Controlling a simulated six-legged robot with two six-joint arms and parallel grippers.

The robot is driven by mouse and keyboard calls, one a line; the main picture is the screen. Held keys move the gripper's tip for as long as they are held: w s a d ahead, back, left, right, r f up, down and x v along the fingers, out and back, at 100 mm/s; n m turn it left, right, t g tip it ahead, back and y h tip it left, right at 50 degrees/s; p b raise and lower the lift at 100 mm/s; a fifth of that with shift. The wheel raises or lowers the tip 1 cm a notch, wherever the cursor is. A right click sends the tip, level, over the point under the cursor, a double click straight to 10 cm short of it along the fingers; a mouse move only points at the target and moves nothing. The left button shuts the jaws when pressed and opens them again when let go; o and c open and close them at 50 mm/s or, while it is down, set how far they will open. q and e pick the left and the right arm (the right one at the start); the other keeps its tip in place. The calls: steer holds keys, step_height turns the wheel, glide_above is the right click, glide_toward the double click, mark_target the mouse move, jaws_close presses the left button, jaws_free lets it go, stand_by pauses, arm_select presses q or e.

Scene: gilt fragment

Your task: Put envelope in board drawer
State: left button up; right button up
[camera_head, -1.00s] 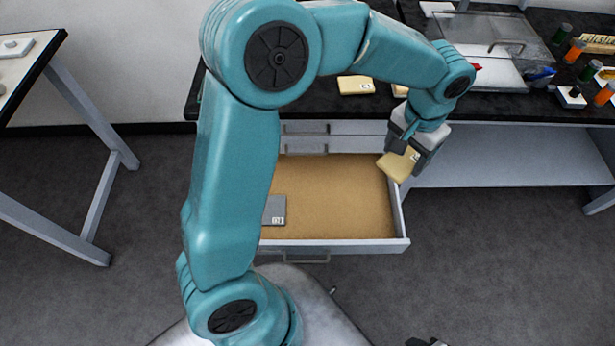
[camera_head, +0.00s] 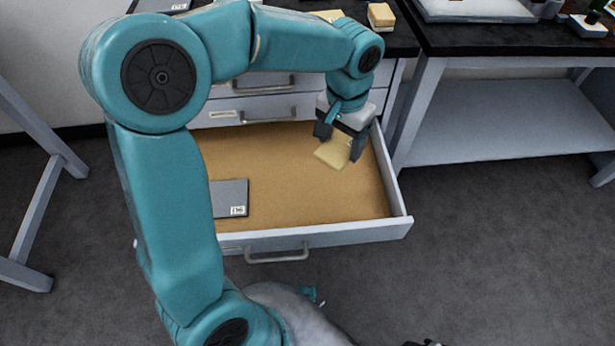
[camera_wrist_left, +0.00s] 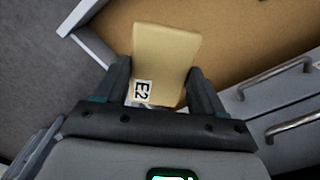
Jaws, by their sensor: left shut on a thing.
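The envelope (camera_head: 332,153) is tan, with a white label. My left gripper (camera_head: 339,145) is shut on it over the right part of the open drawer (camera_head: 300,235). The wrist view shows the envelope (camera_wrist_left: 165,55) between both fingers of my left gripper (camera_wrist_left: 158,85), its label reading E2. The drawer is pulled out and has a tan floor. I cannot tell whether the envelope touches that floor. My right gripper is not clearly in view.
A dark grey flat item (camera_head: 230,198) with a label lies in the drawer's left part. The drawer floor around its middle is bare. Tan blocks (camera_head: 381,15) stand on the black worktop above. A second bench (camera_head: 500,125) stands at the right.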

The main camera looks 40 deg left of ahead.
mark_target(333, 198)
arm_select(q)
step_height(333, 198, down, 20)
steer(key=b, duration=0.6)
steer(key=shift+w+r, duration=0.1)
steer(key=shift+r, duration=0.15)
steer(key=shift+f+b, duration=0.2)
steer(key=shift+b, duration=0.1)
steer(key=o, duration=1)
steer(key=shift+r, duration=0.15)
steer(key=shift+r+p, duration=0.35)
steer(key=shift+p, duration=0.05)
step_height(333, 198, up, 11)
steer(key=p, duration=0.3)
steer(key=shift+r+p, duration=0.2)
steer(key=shift+p, duration=0.1)
